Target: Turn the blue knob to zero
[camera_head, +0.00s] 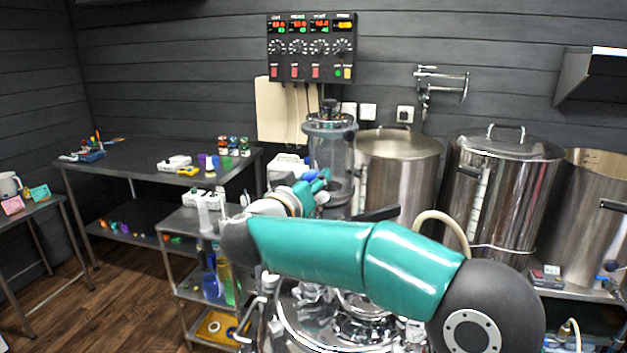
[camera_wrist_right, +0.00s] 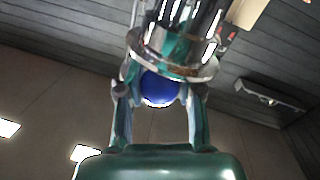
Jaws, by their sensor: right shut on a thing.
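The blue knob (camera_wrist_right: 160,91) is round and sits just under a metal-rimmed glass vessel (camera_wrist_right: 175,52) in the right wrist view. My right gripper (camera_wrist_right: 160,98) has one teal finger on each side of the knob and is shut on it. In the head view my right gripper (camera_head: 312,187) is at the lower left side of the clear cylindrical vessel (camera_head: 335,150), small and partly hidden by my own teal arm. The knob's marks and its angle cannot be made out. My left gripper is not in view.
A black control panel (camera_head: 312,47) with dials hangs on the wall. Steel kettles (camera_head: 503,190) stand to the right of the vessel. A steel table (camera_head: 135,160) with small items is at the left, and a shelved cart (camera_head: 180,222) stands nearer.

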